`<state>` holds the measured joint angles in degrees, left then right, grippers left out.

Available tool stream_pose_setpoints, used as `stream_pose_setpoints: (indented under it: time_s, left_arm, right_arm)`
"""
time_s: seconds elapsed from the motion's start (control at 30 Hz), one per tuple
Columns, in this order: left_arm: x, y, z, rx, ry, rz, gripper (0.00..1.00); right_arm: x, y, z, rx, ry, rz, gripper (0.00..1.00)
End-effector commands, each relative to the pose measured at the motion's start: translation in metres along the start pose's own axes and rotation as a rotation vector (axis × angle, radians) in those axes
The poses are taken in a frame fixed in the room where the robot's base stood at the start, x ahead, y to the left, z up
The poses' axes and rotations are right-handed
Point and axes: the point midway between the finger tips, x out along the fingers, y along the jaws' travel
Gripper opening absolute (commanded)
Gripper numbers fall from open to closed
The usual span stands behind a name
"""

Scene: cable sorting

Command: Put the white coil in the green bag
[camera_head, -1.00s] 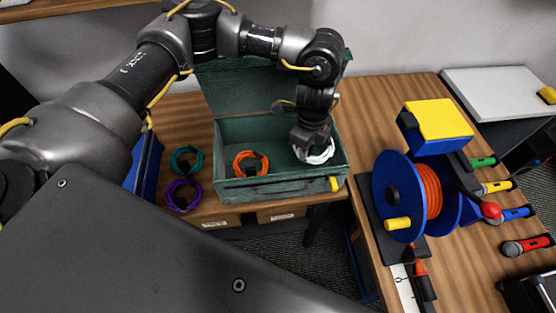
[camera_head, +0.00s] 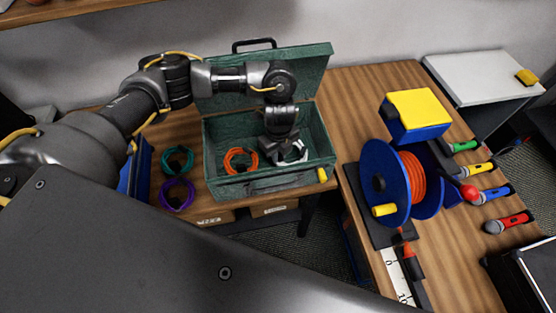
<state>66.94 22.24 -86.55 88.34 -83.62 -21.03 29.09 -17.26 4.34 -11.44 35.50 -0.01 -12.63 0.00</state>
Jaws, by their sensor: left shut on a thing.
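The green bag (camera_head: 270,182) is an open, box-like green case with its lid raised at the back, on the wooden table. The white coil (camera_head: 299,152) is in the right half of its opening, partly hidden by my left gripper (camera_head: 288,156). My left gripper reaches down from above and is shut on the white coil. An orange coil (camera_head: 232,163) lies inside the bag to the left of the white one. I cannot tell whether the white coil touches the bag's floor. My right gripper is not in view.
A teal coil (camera_head: 178,158) and a purple coil (camera_head: 177,195) lie left of the bag, near a blue container (camera_head: 136,172). A blue reel (camera_head: 384,180) with orange cable and a yellow-topped blue box (camera_head: 415,114) stand to the right.

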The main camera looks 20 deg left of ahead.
Motion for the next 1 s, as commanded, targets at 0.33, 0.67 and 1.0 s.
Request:
stream_pose_setpoints:
  time_s: [0.33, 0.67, 1.0]
  left_arm:
    - [0.032, 0.001, -0.001, -0.003, 0.003, 0.001, 0.0]
    - [0.043, 0.0, 0.0, 0.001, -0.001, -0.002, 0.0]
    - [0.047, 0.0, 0.0, 0.0, -0.001, -0.001, 0.31]
  right_arm:
    - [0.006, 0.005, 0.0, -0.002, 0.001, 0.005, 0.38]
    - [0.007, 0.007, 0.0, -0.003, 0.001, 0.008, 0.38]
    - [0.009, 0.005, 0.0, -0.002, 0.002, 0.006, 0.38]
